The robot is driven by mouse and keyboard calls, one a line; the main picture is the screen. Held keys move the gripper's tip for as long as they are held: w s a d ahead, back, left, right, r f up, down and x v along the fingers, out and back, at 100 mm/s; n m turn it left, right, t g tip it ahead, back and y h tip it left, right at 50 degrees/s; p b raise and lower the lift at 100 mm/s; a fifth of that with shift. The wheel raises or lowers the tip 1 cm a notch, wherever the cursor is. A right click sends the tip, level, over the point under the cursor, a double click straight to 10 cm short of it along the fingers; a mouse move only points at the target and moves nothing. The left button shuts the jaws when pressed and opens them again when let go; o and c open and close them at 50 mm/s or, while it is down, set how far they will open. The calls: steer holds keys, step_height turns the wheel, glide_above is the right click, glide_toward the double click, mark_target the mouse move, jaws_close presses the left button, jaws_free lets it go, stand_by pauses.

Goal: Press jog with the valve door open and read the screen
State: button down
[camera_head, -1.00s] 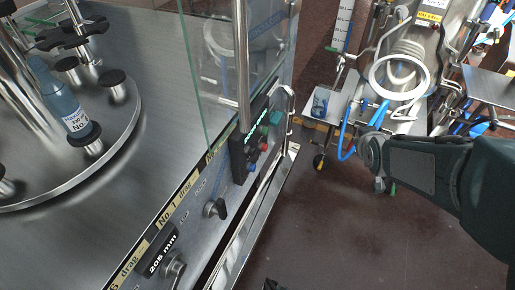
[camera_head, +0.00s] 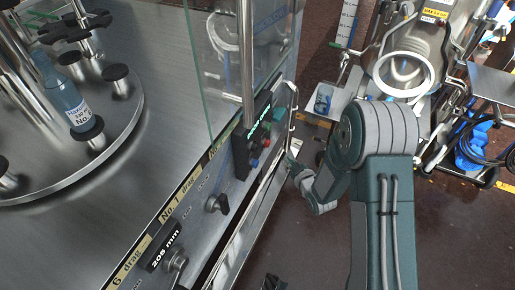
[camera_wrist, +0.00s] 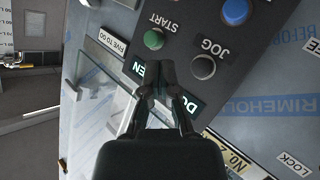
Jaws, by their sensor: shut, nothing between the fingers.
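The control panel (camera_head: 243,150) is on the machine's right face in the head view. In the wrist view it fills the upper middle. The grey JOG button (camera_wrist: 203,67) is right of my gripper (camera_wrist: 161,72), with the green START button (camera_wrist: 154,39) above the fingertips and a blue button (camera_wrist: 235,12) at the top. The fingers are shut and empty, in front of the panel's screen (camera_wrist: 187,113). Contact with the panel cannot be told. I cannot tell which part is the valve door.
A clear glass panel (camera_head: 213,75) stands on the machine's edge. A black knob (camera_head: 223,202) and a "205 mm" readout (camera_head: 164,248) are below the control panel. A blue bottle (camera_head: 62,95) stands on the turntable. A cart with hoses is at the back right.

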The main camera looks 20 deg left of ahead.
steer(key=shift+a, duration=0.1)
steer(key=a, duration=0.8)
steer(key=shift+w+a, duration=0.3)
steer(key=shift+w, duration=0.1)
steer(key=shift+a+r, duration=0.1)
stand_by(1.2)
steer(key=shift+a, duration=0.3)
steer(key=shift+a, duration=0.85)
stand_by(1.1)
steer(key=shift+s+d, duration=0.1)
steer(key=shift+d, duration=1.15)
steer(key=shift+s+d, duration=0.15)
steer(key=shift+d, duration=2.4)
